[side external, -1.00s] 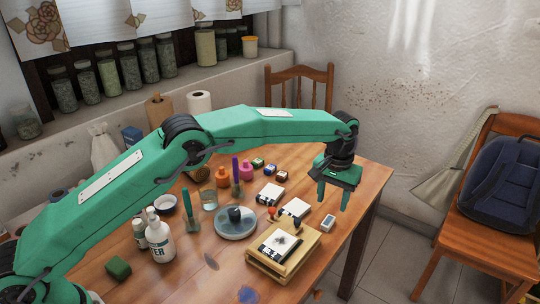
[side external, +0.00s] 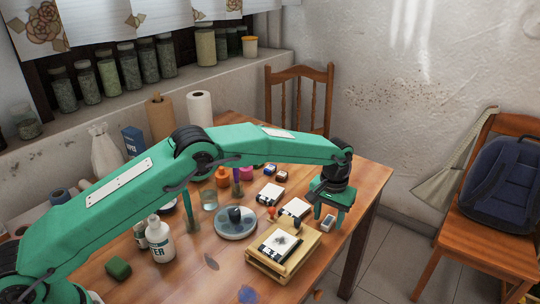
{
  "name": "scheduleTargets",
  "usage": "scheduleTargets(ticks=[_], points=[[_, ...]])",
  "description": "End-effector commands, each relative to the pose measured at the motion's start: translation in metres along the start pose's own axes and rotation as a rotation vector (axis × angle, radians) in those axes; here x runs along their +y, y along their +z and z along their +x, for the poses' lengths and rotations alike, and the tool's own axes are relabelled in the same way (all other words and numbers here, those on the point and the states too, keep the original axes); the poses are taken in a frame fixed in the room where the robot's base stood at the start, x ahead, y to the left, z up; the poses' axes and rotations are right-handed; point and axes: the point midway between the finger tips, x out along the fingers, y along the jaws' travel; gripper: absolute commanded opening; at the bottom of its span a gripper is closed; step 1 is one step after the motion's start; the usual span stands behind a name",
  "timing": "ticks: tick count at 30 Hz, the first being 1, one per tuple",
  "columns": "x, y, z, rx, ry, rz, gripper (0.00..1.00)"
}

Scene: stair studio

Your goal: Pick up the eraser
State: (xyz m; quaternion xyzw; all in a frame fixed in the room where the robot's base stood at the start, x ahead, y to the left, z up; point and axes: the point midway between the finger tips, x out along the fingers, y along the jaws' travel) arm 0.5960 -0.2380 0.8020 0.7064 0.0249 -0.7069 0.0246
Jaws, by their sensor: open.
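The eraser (side external: 328,222) is a small white block with a dark grey band, lying on the wooden table near its right edge. My gripper (side external: 328,221) is open and points down, with its green fingers low over the table. One finger is left of the eraser and the other is right of it. I cannot tell whether the fingers touch the eraser or the table.
A wooden stand (side external: 283,250) with a white sheet on it is just left of the eraser. A white card block (side external: 295,207) lies behind that stand. A grey round dish (side external: 236,224) and a white bottle (side external: 159,239) stand farther left. The table's right edge is close.

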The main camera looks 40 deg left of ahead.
Motion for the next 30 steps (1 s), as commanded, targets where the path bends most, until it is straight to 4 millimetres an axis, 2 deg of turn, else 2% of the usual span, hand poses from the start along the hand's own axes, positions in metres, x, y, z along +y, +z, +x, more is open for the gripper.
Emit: scheduleTargets(ticks=[4,18,19,26,30], points=[[0.0001,0.0001,0.0075,0.0,0.0,0.0,0.47],[0.0002,0.0001,0.0077,0.001,0.0,0.0,0.47],[0.0002,0.0001,0.0077,0.001,0.0,0.0,0.45],[0.0002,0.0,0.0076,0.001,0.0,0.0,0.0],[0.0002,0.0,0.0075,0.001,0.0,0.0,0.0]])
